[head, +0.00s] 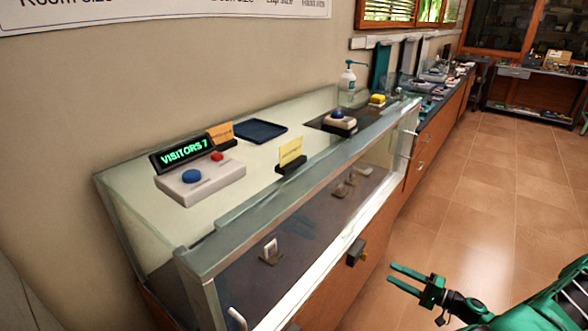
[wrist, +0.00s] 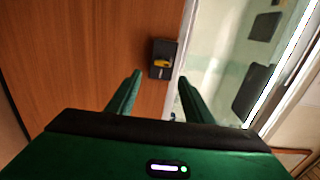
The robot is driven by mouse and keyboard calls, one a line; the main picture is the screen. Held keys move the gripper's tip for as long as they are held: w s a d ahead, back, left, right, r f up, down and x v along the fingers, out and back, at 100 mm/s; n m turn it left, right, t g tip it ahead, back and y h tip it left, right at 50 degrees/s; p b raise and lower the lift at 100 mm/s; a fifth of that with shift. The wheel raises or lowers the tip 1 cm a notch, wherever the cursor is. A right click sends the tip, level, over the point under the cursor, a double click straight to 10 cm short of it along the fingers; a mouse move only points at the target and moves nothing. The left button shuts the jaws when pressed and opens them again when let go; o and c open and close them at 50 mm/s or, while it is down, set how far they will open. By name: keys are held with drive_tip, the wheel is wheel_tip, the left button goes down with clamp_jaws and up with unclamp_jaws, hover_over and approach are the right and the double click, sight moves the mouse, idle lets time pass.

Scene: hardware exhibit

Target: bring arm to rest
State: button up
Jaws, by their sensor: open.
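My gripper (head: 408,280) is green and shows at the lower right of the head view, in front of the display counter and over the tiled floor. Its two fingers are apart with nothing between them. In the wrist view my gripper (wrist: 155,90) is also open and empty, its fingers pointing toward the counter's wooden front. A small dark box with a yellow part (wrist: 163,60) is on that front, beyond the fingertips; it also shows in the head view as a dark box (head: 356,252). The gripper looks apart from it.
The glass-topped counter (head: 225,262) runs along the wall. On it are a visitor display (head: 183,152), a button box (head: 200,182), a dark blue tray (head: 260,131), a yellow card (head: 290,152) and a pump bottle (head: 348,80). The tiled floor (head: 490,190) to the right is clear.

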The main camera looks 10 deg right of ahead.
drive_tip(key=s+a+r+n+g+h, duration=0.25)
drive_tip(key=r+g, duration=0.25)
drive_tip(key=r, duration=0.4)
drive_tip(key=s+a+r+n+g+h, duration=0.1)
drive_tip(key=s+a+r+g+h, duration=0.1)
drive_tip(key=s+r+g, duration=0.45)
drive_tip(key=s+a+r+n+g+h, duration=0.1)
drive_tip(key=a+r+n+g+h, duration=0.15)
drive_tip(key=r, duration=0.75)
drive_tip(key=s+a+r+m+h, duration=0.1)
drive_tip(key=s+a+r+h, duration=0.1)
drive_tip(key=s+r, duration=0.5)
drive_tip(key=s+a+r+m+h, duration=0.1)
drive_tip(key=s+a+r, duration=0.2)
drive_tip(key=s+r, duration=0.3)
drive_tip(key=shift+s+r+h, duration=0.35)
drive_tip(key=shift+s+h, duration=0.05)
drive_tip(key=shift+s, duration=1.85)
